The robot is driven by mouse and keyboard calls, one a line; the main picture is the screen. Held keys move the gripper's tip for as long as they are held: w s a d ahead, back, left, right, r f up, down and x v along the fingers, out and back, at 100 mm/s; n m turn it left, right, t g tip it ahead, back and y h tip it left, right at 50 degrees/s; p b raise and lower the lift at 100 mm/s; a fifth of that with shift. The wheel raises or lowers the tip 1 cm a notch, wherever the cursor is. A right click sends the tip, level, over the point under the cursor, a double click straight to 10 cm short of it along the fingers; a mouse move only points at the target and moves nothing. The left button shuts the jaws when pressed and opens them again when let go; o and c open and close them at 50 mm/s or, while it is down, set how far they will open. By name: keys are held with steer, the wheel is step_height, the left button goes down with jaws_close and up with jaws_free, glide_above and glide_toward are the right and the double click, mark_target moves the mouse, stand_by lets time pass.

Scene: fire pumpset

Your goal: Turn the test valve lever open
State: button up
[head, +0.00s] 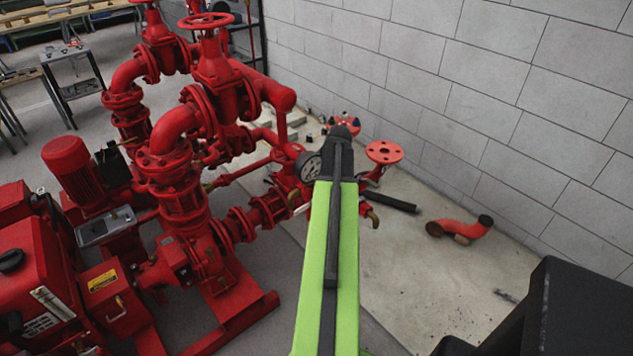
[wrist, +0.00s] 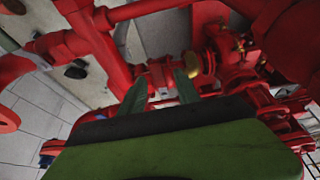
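My gripper (wrist: 159,82) shows in the wrist view as two greenish fingers with a gap between them, and nothing is seen in the gap. Beyond the fingers is red pipework (wrist: 155,72). A brass fitting (wrist: 208,61) sits on it just right of the right finger. I cannot tell for certain which part is the test valve lever. In the head view, a small brass-coloured piece (head: 372,217) shows right of my green arm, beside the pipework. My gripper's fingers are hidden there behind the arm. I see no clear contact.
The red pumpset (head: 185,190) fills the left. A loose red elbow pipe (head: 460,229) lies on the floor at right. A block wall (head: 450,85) closes the back. Floor at right is mostly clear.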

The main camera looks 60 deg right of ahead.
steer(key=shift+s, duration=0.1)
jaws_close()
steer(key=shift+s, duration=0.1)
stand_by(1.0)
